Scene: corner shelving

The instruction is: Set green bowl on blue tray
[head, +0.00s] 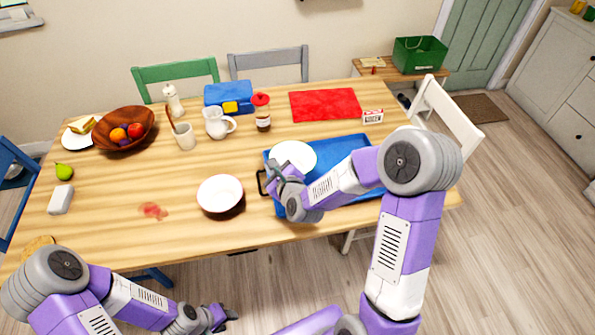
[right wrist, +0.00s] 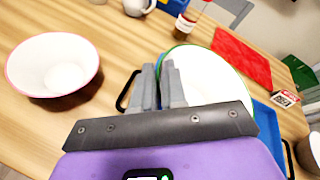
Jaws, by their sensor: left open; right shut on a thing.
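A white bowl with a green rim, the green bowl (head: 294,155), is over the left part of the blue tray (head: 345,147) on the table. The bowl also shows in the right wrist view (right wrist: 208,78). My right gripper (head: 277,172) is shut on the near left side of its rim; its fingers (right wrist: 163,80) overlap the rim. I cannot tell whether the bowl touches the tray. The tray shows at right in the wrist view (right wrist: 271,122). My left gripper (head: 222,317) is open and empty, low in front of the table.
A pink-rimmed white bowl (right wrist: 52,66) stands left of the tray. A red mat (head: 325,104), a small box (head: 373,116), a jar (head: 263,119) and a white pitcher (head: 217,123) are behind. A wooden fruit bowl (head: 124,140) is at left.

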